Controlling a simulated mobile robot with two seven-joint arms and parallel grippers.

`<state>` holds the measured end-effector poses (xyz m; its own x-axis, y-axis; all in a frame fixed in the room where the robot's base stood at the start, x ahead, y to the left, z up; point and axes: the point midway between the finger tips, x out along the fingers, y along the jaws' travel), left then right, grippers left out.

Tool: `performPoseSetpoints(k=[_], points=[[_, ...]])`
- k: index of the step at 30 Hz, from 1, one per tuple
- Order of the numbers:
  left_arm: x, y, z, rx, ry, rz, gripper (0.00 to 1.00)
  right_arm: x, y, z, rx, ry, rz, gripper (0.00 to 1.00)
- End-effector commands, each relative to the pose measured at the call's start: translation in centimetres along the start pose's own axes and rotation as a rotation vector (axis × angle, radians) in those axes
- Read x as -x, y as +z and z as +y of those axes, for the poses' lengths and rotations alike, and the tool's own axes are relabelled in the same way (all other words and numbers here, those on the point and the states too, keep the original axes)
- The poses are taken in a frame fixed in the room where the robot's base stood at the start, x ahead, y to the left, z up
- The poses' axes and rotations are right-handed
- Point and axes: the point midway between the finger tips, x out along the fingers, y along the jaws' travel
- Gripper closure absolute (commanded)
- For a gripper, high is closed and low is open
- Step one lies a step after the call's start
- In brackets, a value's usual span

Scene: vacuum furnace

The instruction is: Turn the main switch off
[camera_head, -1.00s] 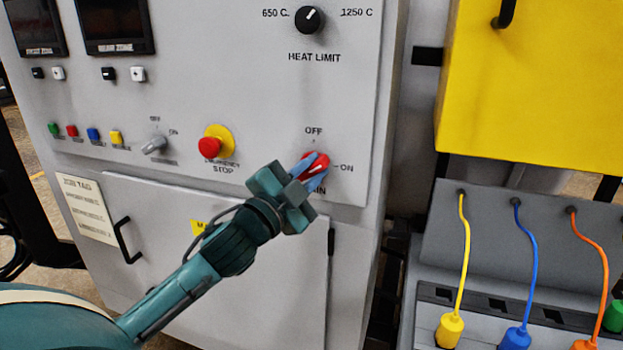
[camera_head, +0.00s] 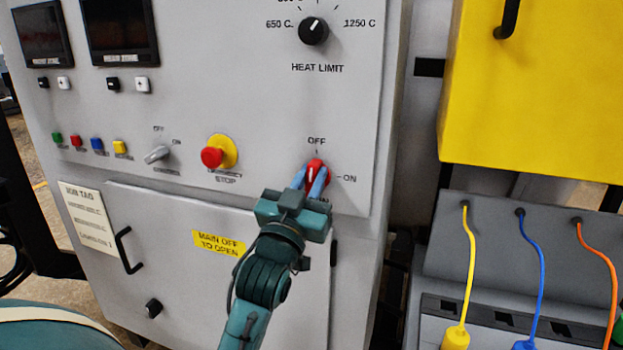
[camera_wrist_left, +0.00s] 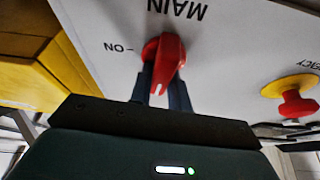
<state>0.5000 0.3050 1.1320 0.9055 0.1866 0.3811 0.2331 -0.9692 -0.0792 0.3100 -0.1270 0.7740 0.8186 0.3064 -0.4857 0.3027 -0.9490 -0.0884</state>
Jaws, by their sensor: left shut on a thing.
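The red main switch (camera_head: 316,172) is a rotary knob low on the right of the grey furnace panel, with OFF printed above it and ON to its right. My left gripper (camera_head: 311,184) reaches it from below, its two blue fingers on either side of the knob, shut on it. In the head view the knob stands roughly upright, close to the OFF mark. The left wrist view also shows the red knob (camera_wrist_left: 163,62) between the dark fingers (camera_wrist_left: 160,92), with a white pointer mark on its end facing the gripper. My right gripper is not in view.
A red emergency stop button (camera_head: 213,157) on a yellow base and a grey control switch (camera_head: 157,153) are to the left. The heat limit dial (camera_head: 313,31) is above. A yellow cabinet (camera_head: 540,90) and coloured cables are at the right.

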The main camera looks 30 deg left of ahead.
Motion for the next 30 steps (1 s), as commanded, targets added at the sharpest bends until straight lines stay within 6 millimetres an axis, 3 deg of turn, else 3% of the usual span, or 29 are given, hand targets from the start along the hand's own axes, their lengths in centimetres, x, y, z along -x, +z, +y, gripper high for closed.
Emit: performPoseSetpoints(k=[23,24,30], points=[[-0.02,-0.09,-0.1,0.091,-0.037,0.002,1.0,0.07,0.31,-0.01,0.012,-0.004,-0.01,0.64],[-0.02,-0.09,-0.1,0.091,-0.037,0.002,0.79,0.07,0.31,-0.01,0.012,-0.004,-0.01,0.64],[-0.02,-0.06,-0.09,0.089,-0.036,0.001,0.62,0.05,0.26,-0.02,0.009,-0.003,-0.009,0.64]])
